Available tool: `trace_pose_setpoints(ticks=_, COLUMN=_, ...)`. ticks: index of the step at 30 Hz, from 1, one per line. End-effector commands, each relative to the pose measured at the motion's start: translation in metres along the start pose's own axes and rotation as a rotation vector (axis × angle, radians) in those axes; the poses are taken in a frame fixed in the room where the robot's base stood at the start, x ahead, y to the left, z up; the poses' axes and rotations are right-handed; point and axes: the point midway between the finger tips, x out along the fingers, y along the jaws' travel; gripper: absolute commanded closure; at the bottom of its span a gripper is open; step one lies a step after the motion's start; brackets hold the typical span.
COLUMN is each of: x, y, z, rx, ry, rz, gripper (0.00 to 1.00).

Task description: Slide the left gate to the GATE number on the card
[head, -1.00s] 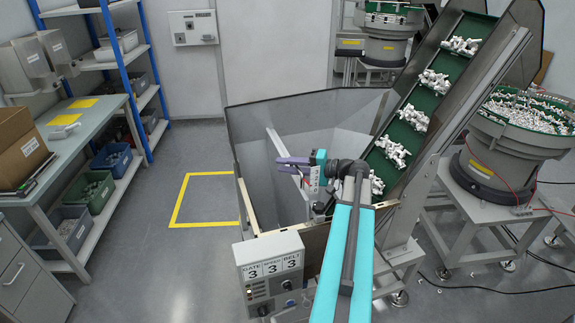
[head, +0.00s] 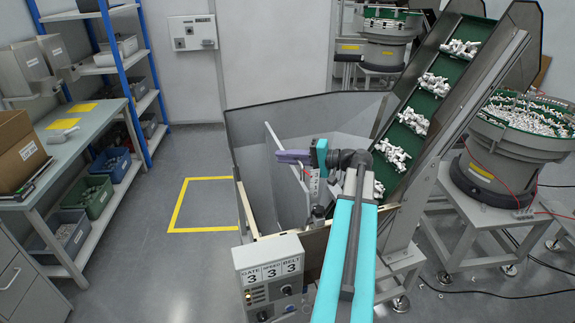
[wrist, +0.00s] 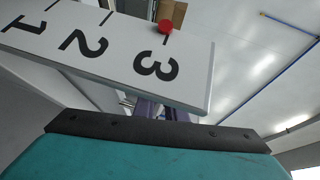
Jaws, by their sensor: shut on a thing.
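The left gate (head: 272,134) is a pale upright panel inside the grey hopper. My gripper (head: 281,156) has purple fingers and is shut at the gate; the part it grips is hidden. In the wrist view the purple fingers (wrist: 160,110) show partly, behind a white scale plate (wrist: 110,50) with the numbers 1, 2 and 3. A red ball (wrist: 165,26) stands at the tick of the 3.
The hopper's rim (head: 310,97) surrounds my gripper. The inclined belt (head: 413,121) with white parts rises to the right of my arm. Shelves (head: 108,155) stand at the left. The floor between them and the hopper is clear, with a yellow outline (head: 184,190).

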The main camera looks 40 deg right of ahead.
Motion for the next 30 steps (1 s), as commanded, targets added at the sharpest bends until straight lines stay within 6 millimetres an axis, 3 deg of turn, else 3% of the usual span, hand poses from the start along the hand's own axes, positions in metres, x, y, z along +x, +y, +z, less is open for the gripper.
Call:
trace_pose_setpoints(ticks=11, x=-0.0007, y=-0.0096, z=-0.0023, rx=-0.001, ry=0.003, rz=-0.007, gripper=1.0)
trace_pose_setpoints(ticks=12, x=-0.0007, y=-0.0097, z=-0.0023, rx=-0.002, ry=0.003, rz=-0.007, gripper=0.88)
trace_pose_setpoints(ticks=15, x=-0.0006, y=-0.0095, z=-0.0023, rx=-0.002, ry=0.004, rz=-0.007, gripper=0.71)
trace_pose_setpoints(ticks=30, x=-0.0067, y=-0.005, z=-0.001, rx=-0.001, ry=0.002, rz=-0.002, gripper=0.71)
